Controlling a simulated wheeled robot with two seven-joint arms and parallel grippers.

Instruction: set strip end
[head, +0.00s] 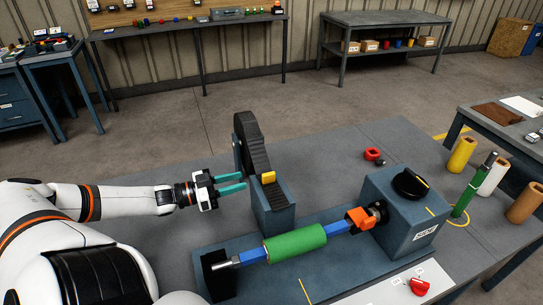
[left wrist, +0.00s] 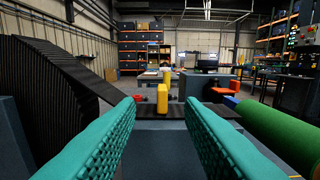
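A black ridged strip (head: 252,146) stands curved up at the far side of a blue-grey block (head: 272,215) and runs down onto its top. A small yellow piece (head: 268,177) sits on the strip where it meets the block top. My left gripper (head: 243,182) has teal fingers, apart and empty, pointing at the yellow piece from the left, a short way off. In the left wrist view the yellow piece (left wrist: 162,97) stands upright between the fingertips, beyond them. The curved strip (left wrist: 50,95) rises at the left there. My right gripper is not in view.
A green roller (head: 295,243) on a blue bar lies in front, with an orange piece (head: 358,219) at its right end. A blue-grey box (head: 405,215) with a black knob (head: 410,183) stands right. A red part (head: 373,154) lies behind. The bench (head: 325,165) is clear between.

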